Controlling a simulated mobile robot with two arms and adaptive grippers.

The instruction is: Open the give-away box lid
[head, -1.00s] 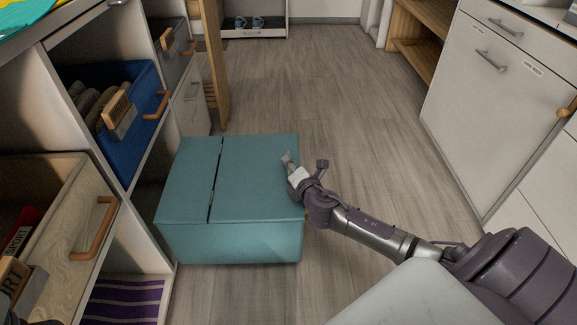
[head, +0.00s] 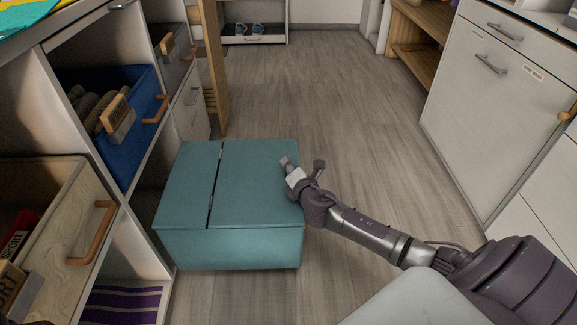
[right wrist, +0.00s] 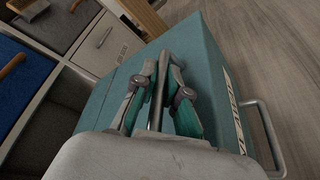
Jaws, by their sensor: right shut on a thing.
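The give-away box is a teal box (head: 228,247) on the floor, with a seam across its top. Its lid (head: 250,185), right of the seam, looks flat and closed in the head view. My right gripper (head: 288,168) is at the lid's right edge. In the right wrist view its fingers (right wrist: 160,75) close around a thin grey bar (right wrist: 157,95), which looks like a lid handle. Part of the bar is hidden by the gripper. A metal side handle (right wrist: 266,130) and white lettering (right wrist: 234,105) show on the box's side. My left gripper is not in view.
Cubby shelving stands close on the left, with a blue bin (head: 130,135) and a wooden drawer (head: 75,215). A white cabinet (head: 490,110) stands on the right. Bare wood floor (head: 330,90) lies behind and right of the box.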

